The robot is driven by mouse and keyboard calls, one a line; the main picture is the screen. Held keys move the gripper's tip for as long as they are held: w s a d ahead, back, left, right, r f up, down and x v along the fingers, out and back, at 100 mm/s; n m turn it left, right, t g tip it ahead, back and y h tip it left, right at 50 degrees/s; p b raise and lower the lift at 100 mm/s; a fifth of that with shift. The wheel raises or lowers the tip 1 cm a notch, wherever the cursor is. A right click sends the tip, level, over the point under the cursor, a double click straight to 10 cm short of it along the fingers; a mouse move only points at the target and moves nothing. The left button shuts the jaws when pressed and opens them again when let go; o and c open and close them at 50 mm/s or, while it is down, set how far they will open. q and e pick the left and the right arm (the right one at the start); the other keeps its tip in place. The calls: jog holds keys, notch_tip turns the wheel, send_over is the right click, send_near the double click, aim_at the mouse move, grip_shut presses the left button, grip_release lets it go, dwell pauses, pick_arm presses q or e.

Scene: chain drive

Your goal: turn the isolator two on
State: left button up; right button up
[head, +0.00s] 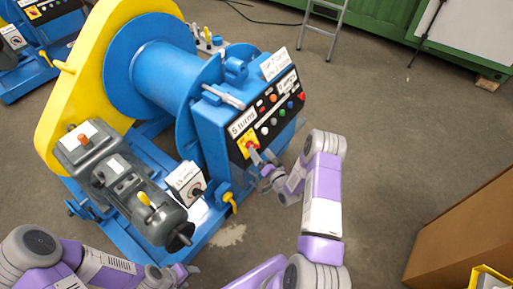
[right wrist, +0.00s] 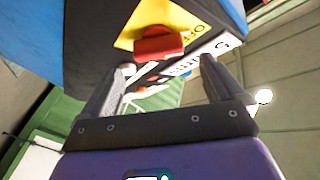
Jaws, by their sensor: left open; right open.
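A red rotary handle (head: 252,148) sits on a yellow plate (head: 243,142) on the blue machine's control panel. In the right wrist view the red handle (right wrist: 158,43) and its yellow plate (right wrist: 180,20) show close up, with "OFF" lettering on the plate. I cannot read whether this is isolator two. My right gripper (head: 262,160) is open just in front of the handle; in the right wrist view its fingers (right wrist: 164,78) stand apart and the handle is beyond the tips, not clasped. My left gripper (head: 186,270) is open low at the bottom edge, away from the panel.
The panel carries several coloured buttons (head: 265,130) and a grey lever (head: 224,96). A white box with a black knob (head: 197,191) stands beside the grey motor (head: 130,185). A cardboard box (head: 455,240) stands at right. The floor between is free.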

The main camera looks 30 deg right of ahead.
aim_at(255, 145)
jog(key=shift+w+b, duration=0.3)
jog(key=shift+w, duration=1.9)
jog(key=c, duration=1)
